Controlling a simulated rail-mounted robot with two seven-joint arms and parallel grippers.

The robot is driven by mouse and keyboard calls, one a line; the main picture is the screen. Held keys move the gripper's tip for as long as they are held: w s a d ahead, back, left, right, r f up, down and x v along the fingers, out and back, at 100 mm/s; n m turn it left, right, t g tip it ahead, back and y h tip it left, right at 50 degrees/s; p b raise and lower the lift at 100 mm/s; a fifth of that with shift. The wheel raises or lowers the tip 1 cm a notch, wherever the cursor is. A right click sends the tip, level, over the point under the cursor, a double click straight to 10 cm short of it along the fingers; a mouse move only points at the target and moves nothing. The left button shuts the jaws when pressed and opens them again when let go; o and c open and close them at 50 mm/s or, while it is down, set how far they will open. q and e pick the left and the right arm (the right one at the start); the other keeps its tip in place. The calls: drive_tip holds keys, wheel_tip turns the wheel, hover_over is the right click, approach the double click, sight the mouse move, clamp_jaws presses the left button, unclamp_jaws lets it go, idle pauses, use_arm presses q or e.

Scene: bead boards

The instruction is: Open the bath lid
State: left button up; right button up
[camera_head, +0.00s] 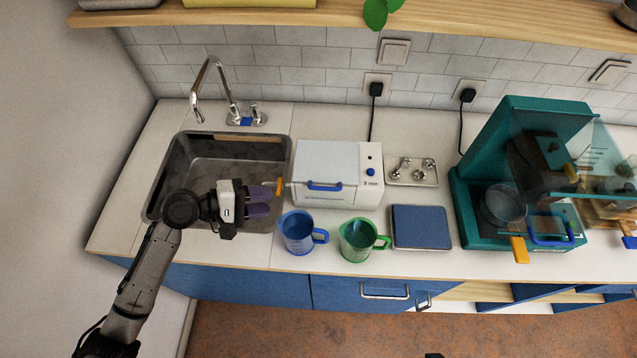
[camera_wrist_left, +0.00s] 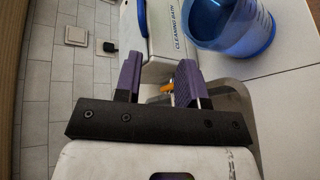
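The cleaning bath (camera_head: 330,193) is a white box on the counter, right of the sink. Its pale grey lid (camera_head: 327,160) lies flat and shut, with a blue handle (camera_head: 325,186) at the front edge. The handle also shows in part at the top of the left wrist view (camera_wrist_left: 142,17), beside the bath's lettered front (camera_wrist_left: 174,32). My left gripper (camera_head: 268,199) is over the sink's right side, left of the bath and apart from the handle. Its purple fingers are open and empty in the wrist view (camera_wrist_left: 158,73). My right gripper is not in view.
A blue jug (camera_head: 297,233) and a green jug (camera_head: 357,240) stand in front of the bath. An orange-ended tap (camera_head: 280,187) juts from its left side. The sink (camera_head: 165,190), a blue pad (camera_head: 420,228) and a teal machine (camera_head: 480,200) are nearby.

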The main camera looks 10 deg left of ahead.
sight(312, 189)
use_arm(q)
drive_tip(key=w+d, duration=0.2)
drive_tip(key=d, duration=0.2)
drive_tip(key=w+d+f+n, duration=0.1)
drive_tip(key=w+d, duration=0.1)
drive_tip(key=d, duration=0.1)
drive_tip(key=w+d+n+h, duration=0.1)
drive_tip(key=w+d, duration=0.1)
drive_tip(key=d, duration=0.2)
drive_tip(key=shift+w+d+f, duration=0.25)
drive_tip(key=shift+d, duration=0.1)
clamp_jaws()
idle(0.5)
